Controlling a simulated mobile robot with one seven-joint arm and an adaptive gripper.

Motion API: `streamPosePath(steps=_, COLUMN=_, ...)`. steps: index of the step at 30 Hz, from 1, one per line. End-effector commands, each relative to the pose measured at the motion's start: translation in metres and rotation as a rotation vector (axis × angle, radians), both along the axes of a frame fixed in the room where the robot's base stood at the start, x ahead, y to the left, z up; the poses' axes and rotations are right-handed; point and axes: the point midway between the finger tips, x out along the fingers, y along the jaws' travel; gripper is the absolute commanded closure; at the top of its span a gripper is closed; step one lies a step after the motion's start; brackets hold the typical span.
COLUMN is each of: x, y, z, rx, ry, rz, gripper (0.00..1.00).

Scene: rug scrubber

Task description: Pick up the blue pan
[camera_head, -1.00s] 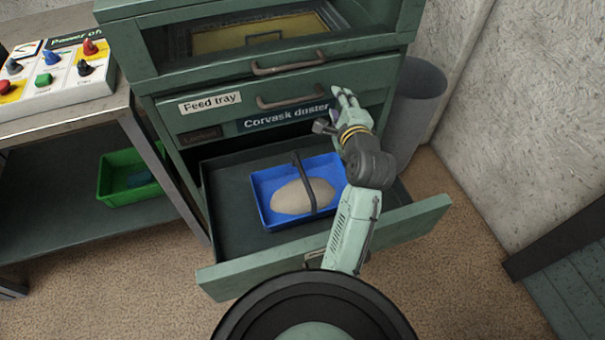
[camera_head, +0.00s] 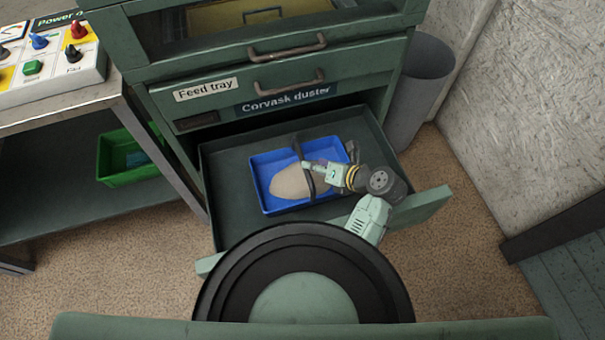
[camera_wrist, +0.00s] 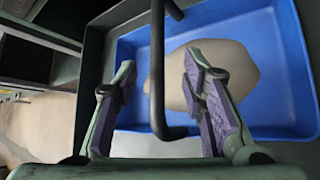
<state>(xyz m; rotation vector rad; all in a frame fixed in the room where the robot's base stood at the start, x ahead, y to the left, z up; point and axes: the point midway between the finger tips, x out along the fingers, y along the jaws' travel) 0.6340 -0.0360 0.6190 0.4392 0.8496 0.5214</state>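The blue pan (camera_head: 270,163) lies in the open bottom drawer, with a beige mound (camera_head: 290,184) in it and a dark handle (camera_head: 297,149) arching over it. My gripper (camera_head: 309,166) is low over the pan, at the handle. In the wrist view the fingers (camera_wrist: 160,64) are apart, one on each side of the dark handle (camera_wrist: 157,105), with the blue pan (camera_wrist: 268,40) and the beige mound (camera_wrist: 228,65) beyond. A gap shows between each finger and the bar. My arm hides part of the pan's right side in the head view.
The open drawer (camera_head: 228,215) has bare floor around the pan. The cabinet's upper drawers (camera_head: 250,75) are closed above it. A grey bin (camera_head: 415,90) stands right of the cabinet. A bench with a control panel (camera_head: 50,65) and a green tray (camera_head: 115,172) is at left.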

Motion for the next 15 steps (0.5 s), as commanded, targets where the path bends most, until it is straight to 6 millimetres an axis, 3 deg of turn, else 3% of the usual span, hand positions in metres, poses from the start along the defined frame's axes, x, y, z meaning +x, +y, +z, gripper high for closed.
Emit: streamPosePath(steps=15, x=0.028, y=0.037, z=-0.033, rx=-0.002, ry=-0.001, rz=0.002, gripper=0.62)
